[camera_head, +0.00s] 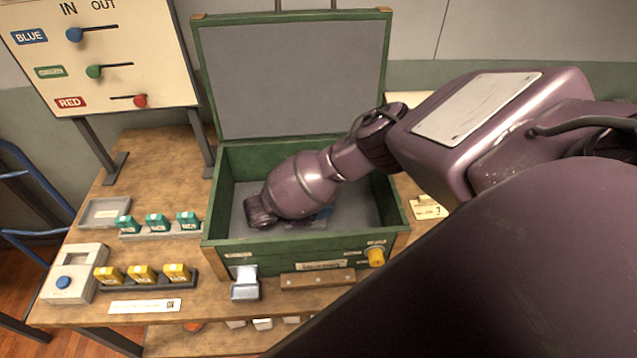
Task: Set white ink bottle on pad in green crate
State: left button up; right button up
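The green crate (222,220) stands open on the wooden table, its grey-lined lid (290,75) raised at the back. My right arm comes in from the right and reaches down into the crate. Its wrist is low over the grey crate floor (357,205), left of the middle. The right gripper's fingers are hidden below and behind the arm. A small bluish patch shows beside the arm inside the crate; I cannot tell what it is. I cannot make out a white ink bottle, and the pad is not clearly visible. My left gripper is not in view.
A grey box with a blue button (75,273) is at the far left. A slider board (100,55) stands behind.

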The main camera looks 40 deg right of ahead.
jog(key=o, duration=0.9)
jog(key=shift+r, duration=0.1)
jog(key=v, duration=0.7)
jog(key=shift+a+r, duration=0.1)
jog(key=shift+a, duration=0.15)
